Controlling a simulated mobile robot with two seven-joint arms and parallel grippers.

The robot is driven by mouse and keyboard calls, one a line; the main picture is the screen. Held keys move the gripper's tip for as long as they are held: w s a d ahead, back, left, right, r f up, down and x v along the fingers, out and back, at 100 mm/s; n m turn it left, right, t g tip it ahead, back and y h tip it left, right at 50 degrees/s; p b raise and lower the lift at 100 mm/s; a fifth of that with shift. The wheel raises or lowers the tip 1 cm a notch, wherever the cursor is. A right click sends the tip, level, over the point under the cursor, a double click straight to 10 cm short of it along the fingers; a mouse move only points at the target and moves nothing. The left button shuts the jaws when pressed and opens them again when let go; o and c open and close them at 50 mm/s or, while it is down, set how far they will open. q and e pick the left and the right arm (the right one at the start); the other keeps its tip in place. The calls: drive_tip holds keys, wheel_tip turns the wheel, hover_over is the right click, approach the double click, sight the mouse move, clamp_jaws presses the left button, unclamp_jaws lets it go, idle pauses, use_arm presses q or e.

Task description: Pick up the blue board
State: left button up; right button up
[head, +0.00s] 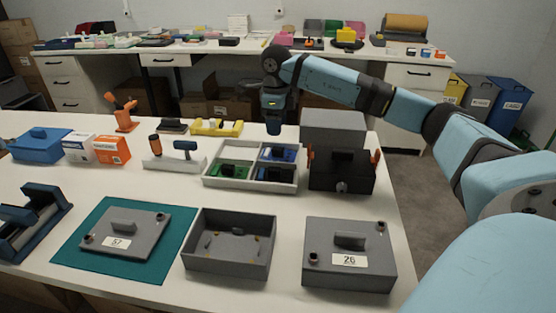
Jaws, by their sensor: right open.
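A blue board (278,154) lies in the back right compartment of a white divided tray (250,187) in the middle of the table. Green boards (235,171) lie in the left part of the tray. What lies in the front right compartment is dark and hard to make out. My right gripper (273,129) points down just behind the tray, above and beyond the blue board and apart from it. It is open, with nothing visible in it; its fingertips are small here. My left gripper is not in view.
A dark grey box with orange clips (341,178) stands close right of the tray. A tool holder (174,161) stands left of the tray.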

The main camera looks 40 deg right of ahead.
sight(278, 148)
wheel_tip(278, 148, down, 3)
drive_tip(key=shift+r, duration=0.1)
drive_tip(key=f+b, duration=0.1)
drive_tip(key=f, duration=0.2)
drive_tip(key=d+f+b, duration=0.1)
drive_tip(key=f, duration=0.1)
drive_tip(key=shift+f+b, duration=0.2)
drive_tip(key=shift+b, duration=0.1)
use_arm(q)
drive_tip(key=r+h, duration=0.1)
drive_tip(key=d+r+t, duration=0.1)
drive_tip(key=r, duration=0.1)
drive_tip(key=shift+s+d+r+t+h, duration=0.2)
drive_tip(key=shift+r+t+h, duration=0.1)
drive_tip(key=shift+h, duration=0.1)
use_arm(e)
drive_tip(key=shift+a+r, duration=0.1)
clamp_jaws()
